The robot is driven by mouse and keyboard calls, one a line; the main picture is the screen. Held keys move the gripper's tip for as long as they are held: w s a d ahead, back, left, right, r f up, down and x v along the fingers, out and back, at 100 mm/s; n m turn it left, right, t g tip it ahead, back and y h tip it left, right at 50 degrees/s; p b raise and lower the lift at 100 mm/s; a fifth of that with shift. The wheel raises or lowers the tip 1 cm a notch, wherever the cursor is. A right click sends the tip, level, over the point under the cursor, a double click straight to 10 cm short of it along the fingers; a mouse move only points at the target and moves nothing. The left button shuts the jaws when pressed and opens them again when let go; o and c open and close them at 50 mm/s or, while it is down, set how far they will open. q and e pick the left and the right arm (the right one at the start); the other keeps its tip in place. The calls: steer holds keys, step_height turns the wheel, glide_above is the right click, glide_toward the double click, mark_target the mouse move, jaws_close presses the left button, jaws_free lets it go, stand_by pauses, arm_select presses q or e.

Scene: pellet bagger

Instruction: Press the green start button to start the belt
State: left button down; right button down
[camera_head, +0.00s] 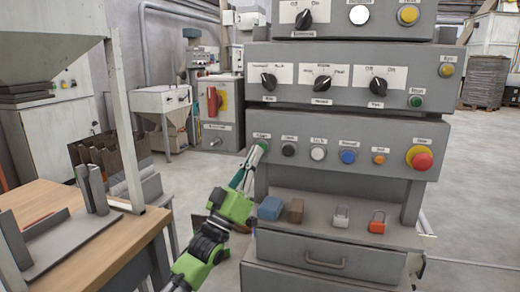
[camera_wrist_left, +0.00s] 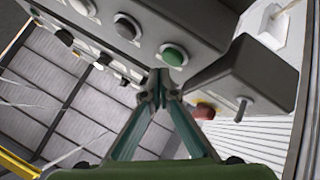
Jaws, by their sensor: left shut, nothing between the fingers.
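The grey control box's lower panel (camera_head: 345,134) carries a row of buttons, with a green button (camera_head: 263,145) at its left end; its label is too small to read surely. My left gripper (camera_head: 256,152) is shut and empty, its fingertips pointing up right beside this green button and partly covering it. In the left wrist view the green button (camera_wrist_left: 173,55) shows just beyond and slightly right of the shut fingertips (camera_wrist_left: 160,82). I cannot tell whether they touch it. Another green button (camera_head: 415,101) sits on the panel above, at right. My right gripper is not in view.
Black (camera_head: 289,149), white (camera_head: 318,153), blue (camera_head: 348,157) and orange (camera_head: 379,159) buttons and a red mushroom button (camera_head: 421,159) continue the row. Below, a shelf holds a blue block (camera_head: 270,208), a brown block (camera_head: 296,210) and padlocks. A wooden table (camera_head: 110,238) stands at left.

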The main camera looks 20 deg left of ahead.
arm_select(q)
steer(key=shift+w, duration=0.15)
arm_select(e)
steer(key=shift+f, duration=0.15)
arm_select(q)
steer(key=shift+w, duration=0.3)
